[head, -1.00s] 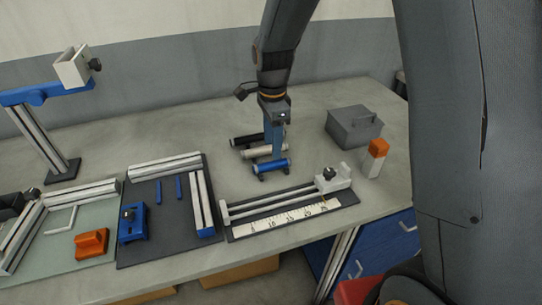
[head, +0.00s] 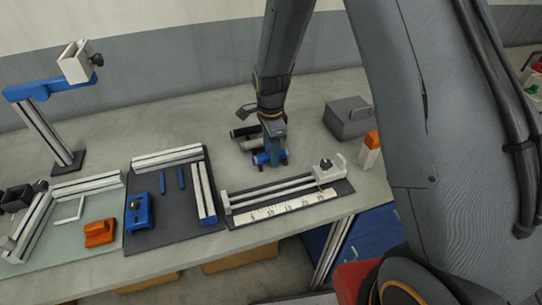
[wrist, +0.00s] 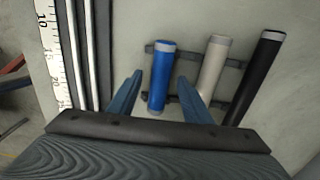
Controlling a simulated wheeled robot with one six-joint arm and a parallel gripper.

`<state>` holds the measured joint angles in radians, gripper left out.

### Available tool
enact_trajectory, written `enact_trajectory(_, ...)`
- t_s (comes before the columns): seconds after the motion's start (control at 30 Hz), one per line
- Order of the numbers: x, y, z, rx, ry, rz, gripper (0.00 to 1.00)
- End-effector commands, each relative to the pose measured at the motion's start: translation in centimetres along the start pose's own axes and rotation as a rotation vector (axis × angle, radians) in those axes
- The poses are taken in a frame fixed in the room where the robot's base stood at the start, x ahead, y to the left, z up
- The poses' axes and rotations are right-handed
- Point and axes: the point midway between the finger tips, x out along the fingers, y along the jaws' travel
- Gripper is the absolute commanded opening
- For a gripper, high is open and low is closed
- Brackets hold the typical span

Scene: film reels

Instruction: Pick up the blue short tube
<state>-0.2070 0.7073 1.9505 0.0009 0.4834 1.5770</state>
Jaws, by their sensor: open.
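The blue short tube (wrist: 162,80) lies on a dark rack at the left of a row of three tubes in the wrist view. It has grey end caps. In the head view the blue tube (head: 262,158) is partly hidden by my gripper (head: 271,157). In the wrist view my gripper (wrist: 157,90) is open, with one finger on each side of the blue tube's near part. The right finger reaches into the gap between the blue tube and the white tube (wrist: 212,70). I cannot tell whether the fingers touch the blue tube.
A black tube (wrist: 257,75) lies at the right of the rack. A measuring jig with a scale (head: 285,205) lies in front of the rack. A grey box (head: 347,118) and an orange-topped white block (head: 369,155) stand to the right. Bench surface behind the rack is free.

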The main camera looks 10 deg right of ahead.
Motion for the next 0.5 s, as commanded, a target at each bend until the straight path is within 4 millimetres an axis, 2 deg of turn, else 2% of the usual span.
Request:
enact_trajectory(0.07, 0.0, 0.0, 0.0, 0.0, 0.0, 0.0, 0.45)
enact_trajectory(0.33, -0.01, 0.01, 0.0, 0.0, 0.0, 0.0, 0.0)
enact_trajectory(0.5, -0.03, 0.0, 0.0, 0.0, 0.0, 0.0, 0.0)
